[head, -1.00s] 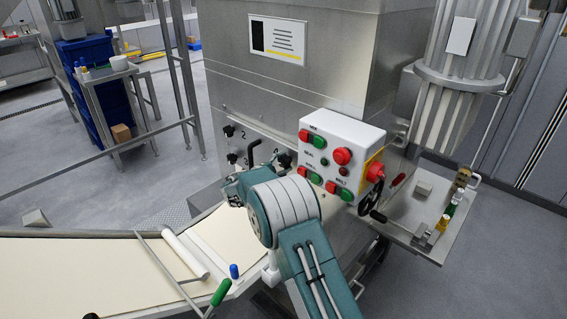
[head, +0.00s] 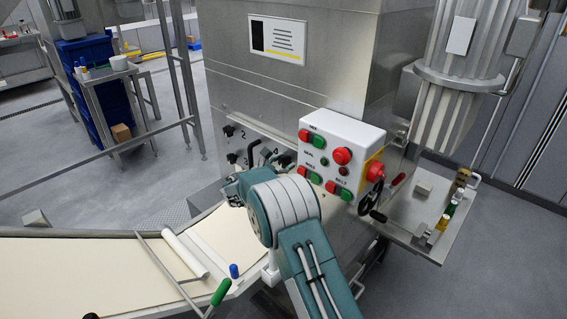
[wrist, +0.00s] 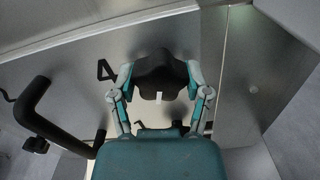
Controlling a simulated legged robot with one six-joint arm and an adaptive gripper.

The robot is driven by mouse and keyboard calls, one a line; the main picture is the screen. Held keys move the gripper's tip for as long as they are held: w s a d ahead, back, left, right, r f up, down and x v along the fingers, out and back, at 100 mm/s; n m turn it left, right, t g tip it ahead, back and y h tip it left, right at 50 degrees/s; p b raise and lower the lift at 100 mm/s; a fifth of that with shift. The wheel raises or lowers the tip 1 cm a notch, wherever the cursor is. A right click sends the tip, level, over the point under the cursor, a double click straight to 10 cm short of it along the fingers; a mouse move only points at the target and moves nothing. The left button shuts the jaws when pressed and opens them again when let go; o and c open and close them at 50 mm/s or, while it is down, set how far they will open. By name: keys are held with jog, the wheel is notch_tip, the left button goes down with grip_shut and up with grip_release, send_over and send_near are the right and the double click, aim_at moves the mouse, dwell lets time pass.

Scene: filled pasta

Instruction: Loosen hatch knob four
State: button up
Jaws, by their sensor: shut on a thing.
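Hatch knob four, a black lobed knob with a white mark (wrist: 158,65), sits between my gripper's two fingers in the wrist view. My gripper (wrist: 160,92) is shut on it, with one finger touching each side. A dark figure 4 (wrist: 106,70) is on the steel beside the knob. In the head view, the hatch panel (head: 262,134) carries black knobs, one by the figure 2 (head: 229,131) and one near the figure 4 (head: 285,161). My arm hides part of the panel there, and the fingertips are hard to make out.
A black bar handle (wrist: 32,100) stands out from the hatch, left of my gripper. A white control box (head: 340,150) with red and green buttons is right of my arm.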

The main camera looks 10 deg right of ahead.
jog(key=shift+a+f+n, duration=0.1)
jog(key=shift+f+n, duration=0.1)
jog(key=shift+n, duration=0.5)
jog(key=o, duration=1.1)
jog(key=shift+w, duration=0.1)
jog(key=shift+o, duration=0.2)
jog(key=shift+r, duration=0.1)
jog(key=shift+a, duration=0.1)
jog(key=v, duration=1.2)
